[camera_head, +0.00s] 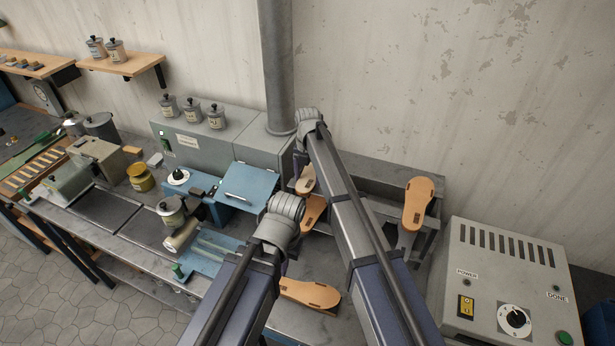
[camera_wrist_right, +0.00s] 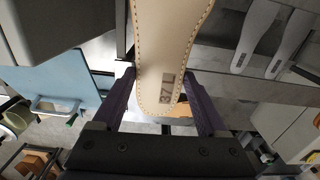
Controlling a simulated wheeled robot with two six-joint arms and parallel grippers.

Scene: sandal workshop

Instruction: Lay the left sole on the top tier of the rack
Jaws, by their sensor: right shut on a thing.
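The left sole (camera_wrist_right: 172,40), pale with a stitched edge and marked 37L, sits between the purple fingers of my right gripper (camera_wrist_right: 160,78), which is shut on it near the marked end. A pale piece of sole (camera_head: 305,181) shows below that wrist and seems to be the held one. The grey rack (camera_head: 376,172) stands against the wall, partly hidden by my right arm. My left gripper (camera_head: 286,207) is lower, over the bench; its fingers are hidden.
An orange-tan sole (camera_head: 417,200) is at the rack's right end, another (camera_head: 312,211) near its left end, and one (camera_head: 310,292) lies on the bench. A grey machine (camera_head: 510,270) stands right. A blue box (camera_head: 248,187) and grey pipe (camera_head: 277,70) are left of the rack.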

